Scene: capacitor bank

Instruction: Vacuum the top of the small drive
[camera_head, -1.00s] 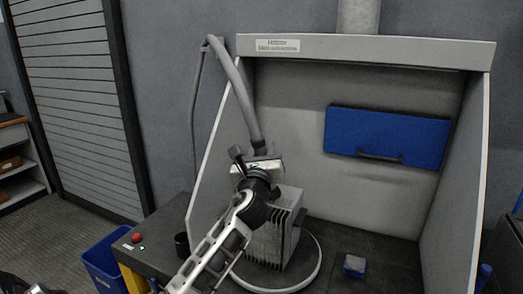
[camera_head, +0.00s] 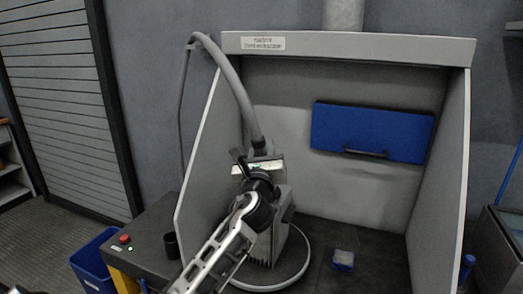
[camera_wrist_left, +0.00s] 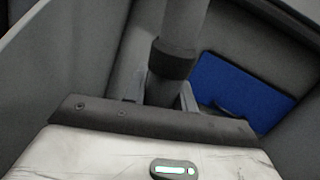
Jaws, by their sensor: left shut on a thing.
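The small drive (camera_head: 284,239) is a grey finned box standing on a round turntable (camera_head: 303,272) inside the booth. My left arm covers much of its front and left side. My left gripper (camera_head: 259,163) is at the height of the drive's top and overlaps its upper part in the head view. It is shut on the grey vacuum hose (camera_head: 232,85), at the hose's dark end piece. In the left wrist view the hose with its dark collar (camera_wrist_left: 172,60) rises from between the fingers. The nozzle tip is hidden, so contact with the drive's top cannot be told. My right gripper is not in view.
The booth has side walls (camera_head: 440,190) and a top hood (camera_head: 350,48). A blue panel (camera_head: 372,132) with a handle is on its back wall. A small blue-and-grey block (camera_head: 343,260) lies right of the turntable. A black cup (camera_head: 171,245) and red button (camera_head: 124,239) are left outside.

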